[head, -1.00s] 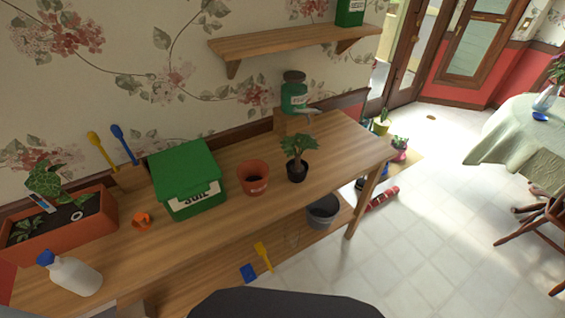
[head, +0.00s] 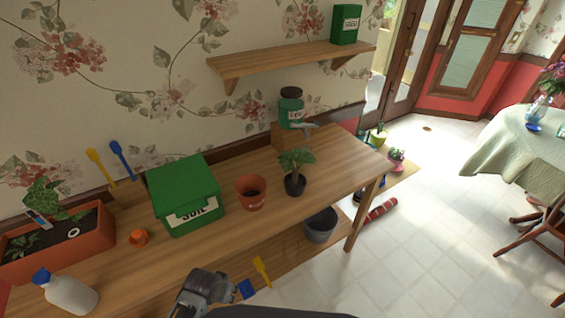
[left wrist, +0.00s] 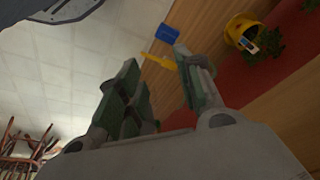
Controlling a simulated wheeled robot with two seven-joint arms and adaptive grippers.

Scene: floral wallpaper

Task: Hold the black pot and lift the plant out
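The black pot (head: 295,186) stands upright on the wooden table, right of its middle, with the green leafy plant (head: 297,160) in it. My left gripper (head: 226,284) is low in the head view, in front of the table's front edge, well apart from the pot. In the left wrist view its two fingers (left wrist: 158,84) are spread with nothing between them. The pot is not seen in the left wrist view. My right gripper is in neither view.
A terracotta pot (head: 251,194) stands left of the black pot, then the green soil box (head: 186,198). A jar (head: 291,108) and hand tool are behind. A wall shelf (head: 290,62) hangs above. A grey bucket (head: 320,226) is below.

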